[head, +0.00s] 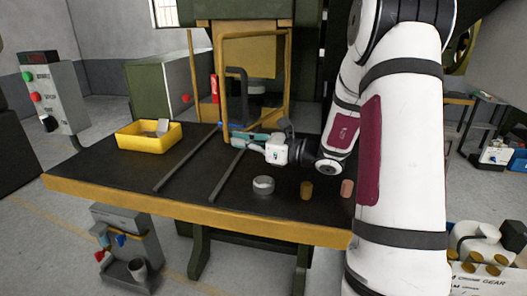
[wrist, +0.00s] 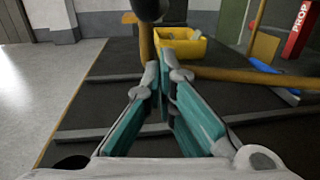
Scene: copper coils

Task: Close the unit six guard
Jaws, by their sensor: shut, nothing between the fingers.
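My gripper (head: 238,138) reaches left over the bench to the foot of the frame. Its teal fingers are shut and empty, with the tips (wrist: 165,72) close to the guard's lower corner. I cannot tell whether they touch it. My gripper partly hides the lower bar in the head view.
Two dark rails (head: 188,158) (head: 228,176) lie across the bench. A yellow bin (head: 148,143) stands at the left. A grey ring (head: 263,185), a brass cylinder (head: 306,190) and a copper cylinder (head: 347,188) stand near the front edge. The front left is clear.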

